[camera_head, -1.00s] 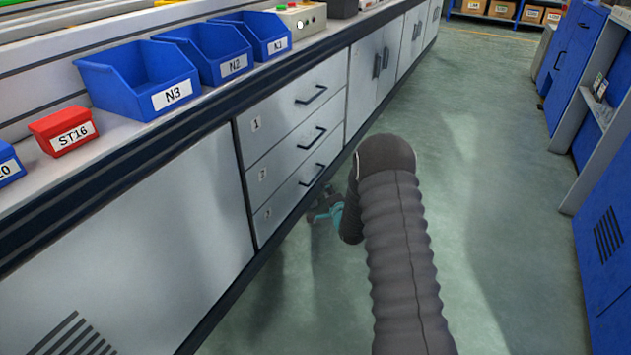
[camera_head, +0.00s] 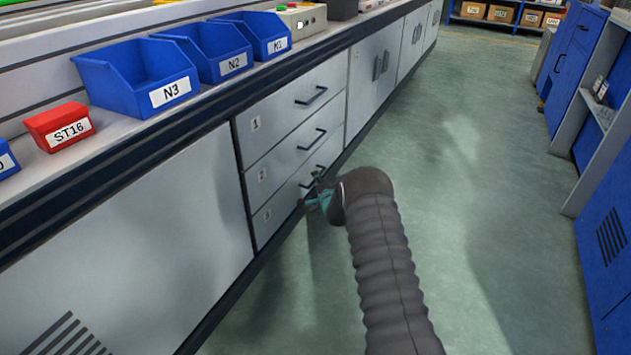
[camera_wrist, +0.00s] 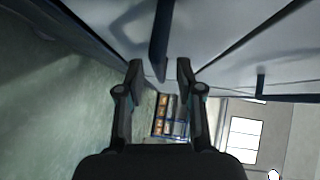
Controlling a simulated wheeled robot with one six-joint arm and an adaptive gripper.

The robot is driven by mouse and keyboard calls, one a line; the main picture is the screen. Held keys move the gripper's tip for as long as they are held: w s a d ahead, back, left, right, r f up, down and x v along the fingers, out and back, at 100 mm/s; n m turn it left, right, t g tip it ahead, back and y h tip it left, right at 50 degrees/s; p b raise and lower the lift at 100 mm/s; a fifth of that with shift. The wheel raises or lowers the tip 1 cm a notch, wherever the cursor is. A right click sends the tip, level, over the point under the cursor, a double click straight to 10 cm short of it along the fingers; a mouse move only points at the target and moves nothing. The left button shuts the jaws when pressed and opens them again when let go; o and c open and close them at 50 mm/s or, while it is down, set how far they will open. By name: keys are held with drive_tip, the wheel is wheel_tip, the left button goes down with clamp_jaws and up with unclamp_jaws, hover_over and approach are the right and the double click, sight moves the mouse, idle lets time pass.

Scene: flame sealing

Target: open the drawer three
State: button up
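The lowest drawer, drawer three (camera_head: 285,208), is shut in the grey cabinet, below drawers one and two. Its dark bar handle (camera_head: 312,178) is partly hidden by my gripper (camera_head: 314,188), which is at the drawer's front. In the wrist view, my gripper (camera_wrist: 160,68) is open, one finger on each side. A dark handle bar (camera_wrist: 159,42) runs down between the two fingertips, with a visible gap to each. I cannot tell exactly how deep the bar sits between the fingers.
Drawer two (camera_head: 290,158) and drawer one (camera_head: 290,108) are shut above. Blue bins (camera_head: 125,95) and a red bin (camera_head: 48,135) stand on the worktop (camera_head: 135,140). The green floor (camera_head: 470,240) is clear, with blue cabinets (camera_head: 605,220) at the right.

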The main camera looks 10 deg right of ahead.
drive_tip(key=shift+w+a+f, duration=0.1)
drive_tip(key=shift+w, duration=0.85)
clamp_jaws()
